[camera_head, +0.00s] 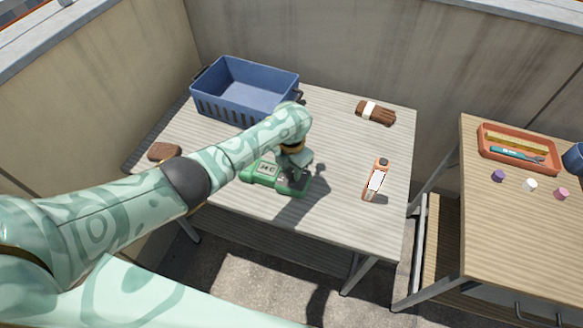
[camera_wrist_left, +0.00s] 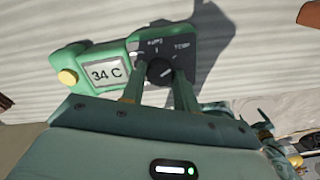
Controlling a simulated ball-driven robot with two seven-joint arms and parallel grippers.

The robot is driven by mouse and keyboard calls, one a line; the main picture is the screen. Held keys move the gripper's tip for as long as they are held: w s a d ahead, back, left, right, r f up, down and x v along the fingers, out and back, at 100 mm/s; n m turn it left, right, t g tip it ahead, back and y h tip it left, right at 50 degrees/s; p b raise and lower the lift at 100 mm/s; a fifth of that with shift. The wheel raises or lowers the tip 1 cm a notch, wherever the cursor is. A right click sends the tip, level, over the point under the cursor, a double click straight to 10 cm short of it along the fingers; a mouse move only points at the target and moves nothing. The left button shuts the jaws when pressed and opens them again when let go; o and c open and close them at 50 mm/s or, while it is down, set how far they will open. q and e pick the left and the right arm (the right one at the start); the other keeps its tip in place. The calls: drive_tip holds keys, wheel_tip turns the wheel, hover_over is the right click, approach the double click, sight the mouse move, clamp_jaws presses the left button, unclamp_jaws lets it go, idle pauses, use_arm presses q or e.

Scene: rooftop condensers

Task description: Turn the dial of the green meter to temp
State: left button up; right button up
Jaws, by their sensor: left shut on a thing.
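The green meter (camera_head: 258,181) lies on the grey slatted table in the head view. In the left wrist view, the meter (camera_wrist_left: 92,53) has a lit screen (camera_wrist_left: 105,73) reading "34 C" and a yellow button (camera_wrist_left: 68,77). Its dark dial (camera_wrist_left: 160,71) sits on a black face with tick marks; "TEMP" is printed at the upper right. The dial's pointer is partly hidden, and I cannot tell its exact direction. My left gripper (camera_head: 296,172) is over the meter's right end, its fingers on either side of the dial, shut on it. My right gripper is out of view.
A blue crate (camera_head: 215,108) stands behind the meter. A brown block (camera_head: 164,151), an orange-and-white device (camera_head: 376,181) and a brown bundle (camera_head: 382,116) lie around it. A second table at right holds an orange tray (camera_head: 484,141) and several small caps. The table's front right is clear.

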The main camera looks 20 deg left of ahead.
sight(291, 172)
use_arm(q)
drive_tip(key=o, duration=1)
wheel_tip(291, 172, up, 16)
drive_tip(key=p, duration=0.7)
drive_tip(key=shift+r+p, duration=0.15)
drive_tip(key=shift+p, duration=0.25)
